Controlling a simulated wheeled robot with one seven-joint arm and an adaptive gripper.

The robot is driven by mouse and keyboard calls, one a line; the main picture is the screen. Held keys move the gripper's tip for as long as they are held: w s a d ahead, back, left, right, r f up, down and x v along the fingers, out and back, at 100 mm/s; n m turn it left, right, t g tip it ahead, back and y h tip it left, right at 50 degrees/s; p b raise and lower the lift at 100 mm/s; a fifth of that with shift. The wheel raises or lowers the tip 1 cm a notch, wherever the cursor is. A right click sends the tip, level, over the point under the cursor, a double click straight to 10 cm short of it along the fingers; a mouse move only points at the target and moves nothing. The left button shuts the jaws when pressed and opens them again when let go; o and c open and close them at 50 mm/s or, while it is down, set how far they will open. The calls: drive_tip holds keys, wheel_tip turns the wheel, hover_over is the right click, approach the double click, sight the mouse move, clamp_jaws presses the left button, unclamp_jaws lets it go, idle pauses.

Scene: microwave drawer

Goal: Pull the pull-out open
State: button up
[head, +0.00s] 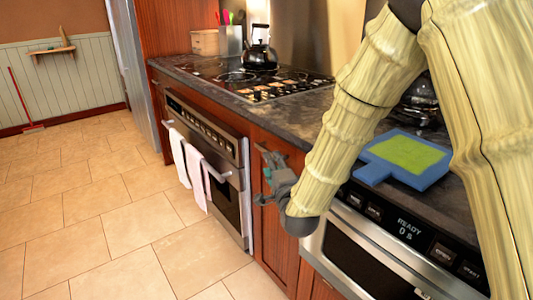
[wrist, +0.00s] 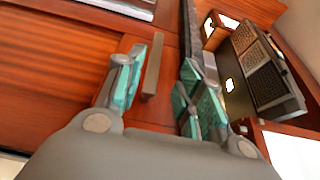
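The pull-out is a narrow reddish-brown wooden front (head: 266,235) between the oven and the microwave drawer; my arm and gripper cover part of it. In the wrist view, the wood front (wrist: 150,112) carries a slim grey-brown bar handle (wrist: 152,68). My gripper (head: 266,172) is in front of the upper part of the pull-out. In the wrist view, the gripper (wrist: 160,82) is open, with its teal-padded fingers on either side of the handle. The handle is closer to the left finger in that picture; I cannot tell whether they touch. The front looks flush with the cabinets.
The oven (head: 205,150) with two towels (head: 190,175) on its rail is to the left. The microwave drawer (head: 375,255) is to the right. A blue-and-green board (head: 405,155) lies on the counter. A kettle (head: 261,55) stands on the stove. The tiled floor (head: 120,220) is clear.

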sight(266, 149)
drive_tip(key=x, duration=0.9)
drive_tip(key=shift+w+f+b, duration=0.15)
drive_tip(key=shift+f+b, duration=0.2)
drive_tip(key=shift+f, duration=0.05)
drive_tip(key=shift+c, duration=0.5)
clamp_jaws()
